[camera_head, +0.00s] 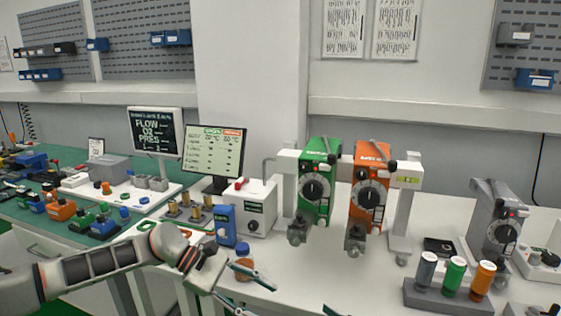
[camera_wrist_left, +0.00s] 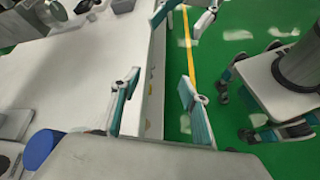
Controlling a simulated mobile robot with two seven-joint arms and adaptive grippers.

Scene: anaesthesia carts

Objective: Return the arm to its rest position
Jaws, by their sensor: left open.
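My left arm (camera_head: 95,265) reaches in from the left over the front edge of the white table. My left gripper (camera_head: 260,298) is open and empty, with its two teal-edged fingers spread apart near that edge. In the left wrist view the fingers (camera_wrist_left: 159,85) straddle the table edge, with nothing between them. An amber bottle with a blue cap (camera_head: 243,265) stands just beyond the gripper, partly hidden by it. Teal-edged finger parts of my right gripper (camera_wrist_left: 185,14) show at the top of the wrist view. They are cut off by the frame.
The white table (camera_head: 335,275) holds a blue box (camera_head: 225,224), a green vaporizer (camera_head: 316,185), an orange vaporizer (camera_head: 369,190) and a rack of cylinders (camera_head: 450,295). A green mat (camera_head: 80,235) with parts lies left.

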